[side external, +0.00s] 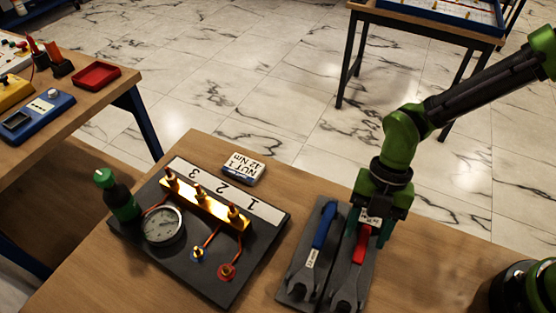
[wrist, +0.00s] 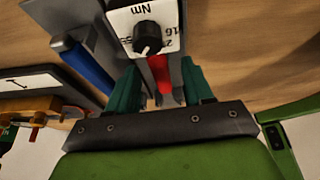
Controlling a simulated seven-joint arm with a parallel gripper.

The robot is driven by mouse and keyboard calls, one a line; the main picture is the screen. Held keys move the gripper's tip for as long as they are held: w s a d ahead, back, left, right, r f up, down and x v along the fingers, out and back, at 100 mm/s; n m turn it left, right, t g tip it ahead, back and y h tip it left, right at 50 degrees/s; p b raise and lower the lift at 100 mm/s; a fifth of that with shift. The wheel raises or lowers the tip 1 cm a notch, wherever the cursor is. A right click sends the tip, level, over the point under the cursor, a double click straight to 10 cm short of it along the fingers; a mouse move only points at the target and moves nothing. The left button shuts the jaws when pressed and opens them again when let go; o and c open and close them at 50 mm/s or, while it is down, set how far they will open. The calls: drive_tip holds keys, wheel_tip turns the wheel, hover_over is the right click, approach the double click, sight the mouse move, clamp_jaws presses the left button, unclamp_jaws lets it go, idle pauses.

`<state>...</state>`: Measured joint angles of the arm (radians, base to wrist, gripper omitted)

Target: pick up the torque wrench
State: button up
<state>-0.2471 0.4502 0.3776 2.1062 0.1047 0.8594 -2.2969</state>
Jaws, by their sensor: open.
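A red-handled wrench (side external: 361,246) with a grey open jaw lies on a dark grey holder (side external: 283,296). A white plate (wrist: 170,43) marked Nm, with a black knob (wrist: 147,36), is at its handle end; I cannot tell whether it is fixed to the wrench or the holder. A blue-handled wrench (side external: 323,226) lies beside it on the left. My gripper (side external: 375,229) is open above the handle end of the red-handled wrench. In the wrist view the red handle (wrist: 159,68) shows between the two teal fingers, with no clear contact.
Left of the holder is a dark board with a round gauge (side external: 164,226), a gold block (side external: 206,200) with several posts, and a green-capped bottle (side external: 119,196). A card (side external: 236,168) reading NUT 1, 42 Nm lies behind. Bare wood is free right of the holder.

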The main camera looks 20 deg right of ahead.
drive_tip(key=shift+f, duration=0.1)
drive_tip(key=shift+c, duration=0.5)
clamp_jaws()
wheel_tip(320, 180, up, 10)
idle(0.4)
